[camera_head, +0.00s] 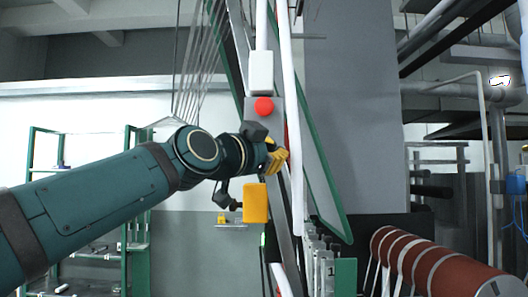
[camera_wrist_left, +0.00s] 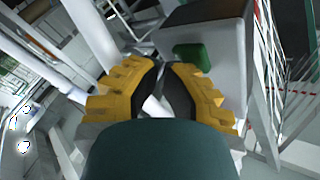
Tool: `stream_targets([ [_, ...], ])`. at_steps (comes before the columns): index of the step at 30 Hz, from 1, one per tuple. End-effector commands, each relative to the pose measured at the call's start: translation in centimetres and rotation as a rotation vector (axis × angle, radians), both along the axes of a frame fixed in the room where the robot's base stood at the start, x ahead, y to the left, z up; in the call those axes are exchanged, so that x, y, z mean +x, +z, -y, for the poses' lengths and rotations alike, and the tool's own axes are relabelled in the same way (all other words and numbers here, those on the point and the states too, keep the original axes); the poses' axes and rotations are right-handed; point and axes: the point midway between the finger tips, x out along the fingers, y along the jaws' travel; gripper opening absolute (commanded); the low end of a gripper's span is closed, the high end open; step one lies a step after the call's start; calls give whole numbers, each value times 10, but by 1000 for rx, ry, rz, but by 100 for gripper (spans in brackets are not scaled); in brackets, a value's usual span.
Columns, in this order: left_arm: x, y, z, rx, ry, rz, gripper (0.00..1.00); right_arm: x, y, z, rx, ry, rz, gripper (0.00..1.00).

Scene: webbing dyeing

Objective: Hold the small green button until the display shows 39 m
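My left gripper (camera_head: 277,158) reaches the grey control post from the left in the head view. Its yellow fingers also show in the left wrist view (camera_wrist_left: 162,68), with their tips drawn together and nothing seen held. In that view a green button (camera_wrist_left: 193,56) sits on the face of a grey box (camera_wrist_left: 219,85), just beyond and right of the fingertips. I see a gap in the picture but cannot tell the depth between them. The green button is not visible in the head view, likely behind my gripper. No readable display or number shows. My right gripper is not in view.
A red button (camera_head: 264,107) is above my gripper, below a white box (camera_head: 261,72). A yellow box (camera_head: 256,203) hangs just below it. A white vertical pole (camera_head: 295,190) and green-edged frame stand close right. Reddish-brown rolls (camera_head: 435,268) are lower right.

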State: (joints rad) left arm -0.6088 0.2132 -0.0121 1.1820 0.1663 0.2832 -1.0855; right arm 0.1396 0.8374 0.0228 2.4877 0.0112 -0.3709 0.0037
Motion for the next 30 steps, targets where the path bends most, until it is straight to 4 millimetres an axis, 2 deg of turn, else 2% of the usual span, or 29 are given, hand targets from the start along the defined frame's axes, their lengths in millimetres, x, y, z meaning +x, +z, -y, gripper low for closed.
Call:
stream_targets([
  [12, -17, 0, 0, 0, 0, 0, 0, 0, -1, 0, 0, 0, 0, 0],
  [24, -20, 0, 0, 0, 0, 0, 0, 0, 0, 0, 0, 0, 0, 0],
  [30, -37, 1, 0, 0, -1, 2, 0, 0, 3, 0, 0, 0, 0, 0],
])
